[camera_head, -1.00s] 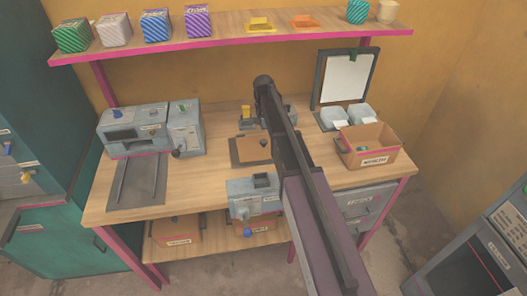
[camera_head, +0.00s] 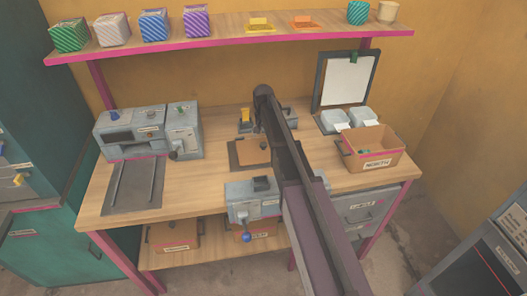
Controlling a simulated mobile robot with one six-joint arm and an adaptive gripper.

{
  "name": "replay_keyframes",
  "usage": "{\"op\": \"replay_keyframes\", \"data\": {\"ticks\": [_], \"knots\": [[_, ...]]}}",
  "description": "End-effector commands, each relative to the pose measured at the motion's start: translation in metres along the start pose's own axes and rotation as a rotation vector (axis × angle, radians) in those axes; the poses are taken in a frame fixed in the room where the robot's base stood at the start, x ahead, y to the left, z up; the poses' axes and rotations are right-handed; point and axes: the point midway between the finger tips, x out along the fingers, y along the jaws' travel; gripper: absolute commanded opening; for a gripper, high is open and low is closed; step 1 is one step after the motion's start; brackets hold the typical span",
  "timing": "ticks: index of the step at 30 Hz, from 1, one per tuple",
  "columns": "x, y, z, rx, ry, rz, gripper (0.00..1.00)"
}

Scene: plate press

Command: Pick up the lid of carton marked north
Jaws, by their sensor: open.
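An open brown carton (camera_head: 386,147) stands at the right end of the table, with a pink stripe and a white label on its front. The label seems to read north, but it is small and blurred. Small things, one of them green, show inside it. No lid is on it. A flat brown piece (camera_head: 251,152) lies on a dark mat in the middle of the table, partly behind my arm; I cannot tell whether it is a lid. My arm crosses the picture from the bottom right to above the table's middle. I cannot make out my gripper.
A grey press-like machine (camera_head: 149,132) with a dark railed plate stands at left. A grey device (camera_head: 250,200) sits at the front edge. Two labelled cartons, one at left (camera_head: 174,237), stand on the lower shelf. Pale bins and a clipboard (camera_head: 346,82) are behind the open carton.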

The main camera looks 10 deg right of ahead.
Motion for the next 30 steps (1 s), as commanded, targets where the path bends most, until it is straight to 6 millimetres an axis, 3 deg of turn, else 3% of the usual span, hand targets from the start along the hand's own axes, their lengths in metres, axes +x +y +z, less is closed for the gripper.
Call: {"op": "replay_keyframes", "data": {"ticks": [21, 30], "knots": [[0.046, 0.001, 0.001, 0.0, 0.0, 0.0, 0.88], [0.052, 0.001, 0.001, 0.0, 0.0, 0.0, 0.88]]}}
